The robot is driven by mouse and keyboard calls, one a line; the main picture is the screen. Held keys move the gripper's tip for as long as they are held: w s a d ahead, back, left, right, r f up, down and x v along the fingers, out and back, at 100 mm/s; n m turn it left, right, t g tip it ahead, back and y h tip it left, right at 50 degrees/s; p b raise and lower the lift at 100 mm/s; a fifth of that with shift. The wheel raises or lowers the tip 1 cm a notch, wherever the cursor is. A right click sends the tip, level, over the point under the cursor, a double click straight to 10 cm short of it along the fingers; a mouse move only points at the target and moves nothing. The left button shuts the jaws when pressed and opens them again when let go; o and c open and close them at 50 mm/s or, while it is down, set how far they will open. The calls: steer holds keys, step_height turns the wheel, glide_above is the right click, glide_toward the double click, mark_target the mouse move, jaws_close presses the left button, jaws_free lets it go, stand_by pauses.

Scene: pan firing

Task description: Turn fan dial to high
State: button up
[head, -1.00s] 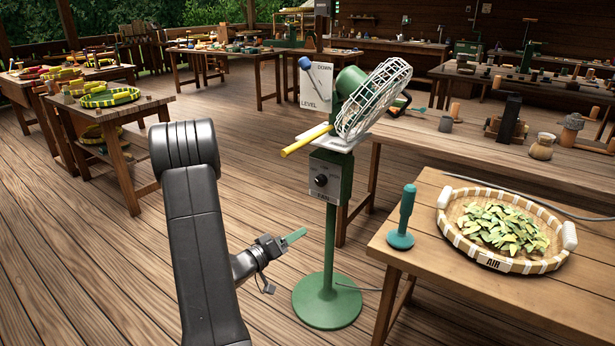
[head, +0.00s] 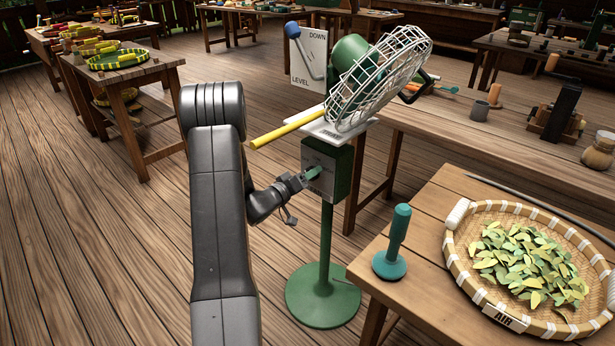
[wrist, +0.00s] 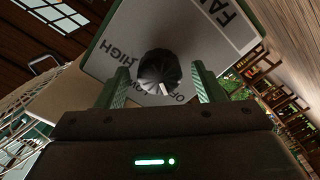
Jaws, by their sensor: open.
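The fan (head: 385,75) has a green stand and a grey control panel (head: 322,165). In the wrist view the round black dial (wrist: 159,68) sits on the panel (wrist: 195,50), with OFF, LOW and HIGH around it. Its white pointer mark appears to face the OFF label. My gripper (head: 311,174) is at the panel and hides the dial in the head view. In the wrist view my gripper (wrist: 162,80) is open, with one green finger on each side of the dial. I cannot tell whether the fingers touch it.
A yellow handle (head: 285,130) juts left above the panel. A blue-knobbed lever (head: 308,55) is on a LEVEL/DOWN plate behind. A table to the right holds a teal stamp-like tool (head: 393,248) and a basket (head: 456,250) of leaves.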

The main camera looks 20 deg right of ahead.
steer(key=shift+d, duration=0.1)
steer(key=c, duration=1)
steer(key=shift+o, duration=0.2)
